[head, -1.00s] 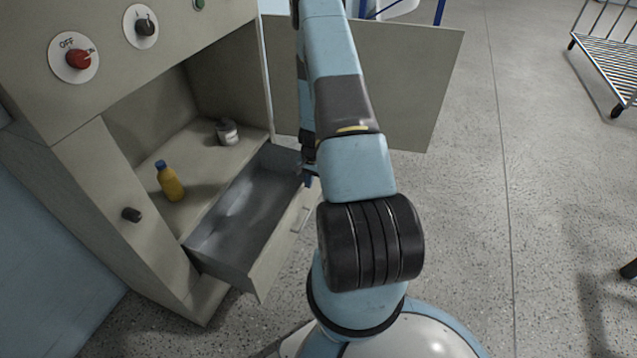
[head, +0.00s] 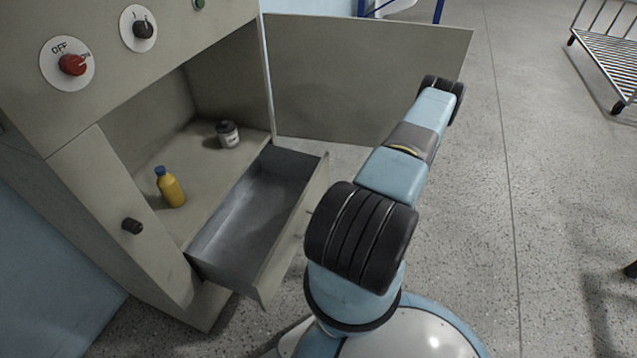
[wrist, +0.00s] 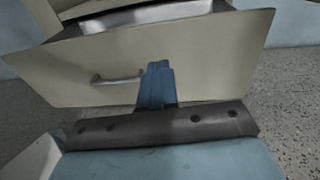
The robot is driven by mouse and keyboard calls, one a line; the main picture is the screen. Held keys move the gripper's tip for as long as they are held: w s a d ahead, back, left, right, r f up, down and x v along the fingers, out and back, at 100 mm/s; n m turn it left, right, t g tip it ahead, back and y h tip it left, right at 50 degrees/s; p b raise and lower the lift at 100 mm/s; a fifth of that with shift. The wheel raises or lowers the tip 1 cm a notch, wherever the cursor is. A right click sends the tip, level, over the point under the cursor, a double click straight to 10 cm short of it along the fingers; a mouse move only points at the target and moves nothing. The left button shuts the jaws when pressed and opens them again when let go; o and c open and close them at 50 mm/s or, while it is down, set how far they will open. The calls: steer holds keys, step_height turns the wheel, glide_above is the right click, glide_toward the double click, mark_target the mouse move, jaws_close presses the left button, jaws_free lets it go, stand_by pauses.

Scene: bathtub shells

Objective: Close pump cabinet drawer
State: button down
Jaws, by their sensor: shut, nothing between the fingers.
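The pump cabinet drawer (head: 258,222) is pulled out of the cabinet (head: 62,185) and is empty inside, with a grey metal interior. In the wrist view its beige front panel (wrist: 215,58) fills the upper part, with a bar handle (wrist: 117,79) left of centre. My gripper's blue fingers (wrist: 156,82) are shut and empty. They appear in front of the drawer panel, just right of the handle; I cannot tell whether they touch it. In the head view the gripper is hidden behind my arm.
A yellow bottle (head: 171,188) with a blue cap and a small dark-lidded jar (head: 228,134) stand on the cabinet shelf. The cabinet door (head: 350,75) hangs wide open behind the drawer. A wire cart (head: 612,60) stands far right.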

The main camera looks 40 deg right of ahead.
mark_target(314, 181)
steer(key=shift+m+t+h, duration=0.4)
steer(key=shift+m+t, duration=0.1)
steer(key=shift+t, duration=0.3)
steer(key=x, duration=1.2)
steer(key=shift+w+d, duration=0.2)
steer(key=shift+w, duration=0.3)
steer(key=shift+w, duration=0.1)
